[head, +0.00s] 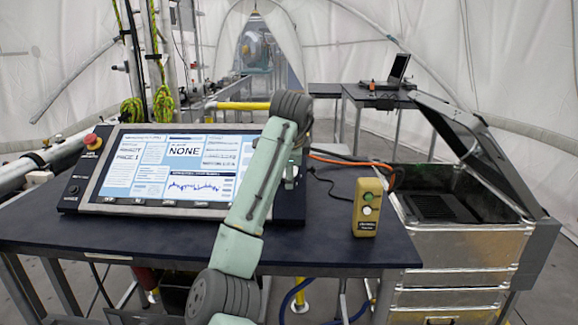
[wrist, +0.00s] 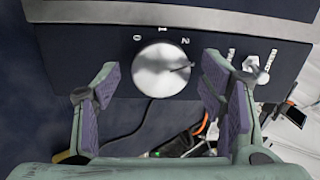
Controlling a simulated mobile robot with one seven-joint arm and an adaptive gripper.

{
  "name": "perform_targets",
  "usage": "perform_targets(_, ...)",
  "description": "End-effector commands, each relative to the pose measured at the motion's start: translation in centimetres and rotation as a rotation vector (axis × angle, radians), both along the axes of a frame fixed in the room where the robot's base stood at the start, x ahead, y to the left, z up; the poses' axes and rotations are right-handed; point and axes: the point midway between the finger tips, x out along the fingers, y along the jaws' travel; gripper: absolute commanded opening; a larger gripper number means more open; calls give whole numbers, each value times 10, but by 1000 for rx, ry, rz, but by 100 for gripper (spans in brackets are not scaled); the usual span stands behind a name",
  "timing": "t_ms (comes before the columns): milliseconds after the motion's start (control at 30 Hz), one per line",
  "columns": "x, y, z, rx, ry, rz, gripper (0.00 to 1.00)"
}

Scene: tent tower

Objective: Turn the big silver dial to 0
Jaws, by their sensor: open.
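The big silver dial (wrist: 162,71) is on the dark front panel of the console, in the wrist view's upper middle. The labels 0, 1 and 2 curve around its top edge, with 0 at left and 2 at right. A thin dark mark on the dial points right, a little below the 2. My gripper (wrist: 160,78) is open, with one purple-padded finger on each side of the dial and visible gaps between.
A small toggle switch (wrist: 255,70) sits right of the dial, close to my right finger. The console screen (head: 170,165) stands on the dark table (head: 300,240). A yellow button box (head: 367,207) and an open metal case (head: 465,245) are at right.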

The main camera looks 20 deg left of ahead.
Motion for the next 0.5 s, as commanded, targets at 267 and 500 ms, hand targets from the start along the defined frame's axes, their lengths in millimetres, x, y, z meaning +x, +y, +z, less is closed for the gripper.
perform_targets(267, 2, 1, -3, 1, -1, 1, 64)
perform_targets(500, 2, 1, -3, 1, -1, 1, 52)
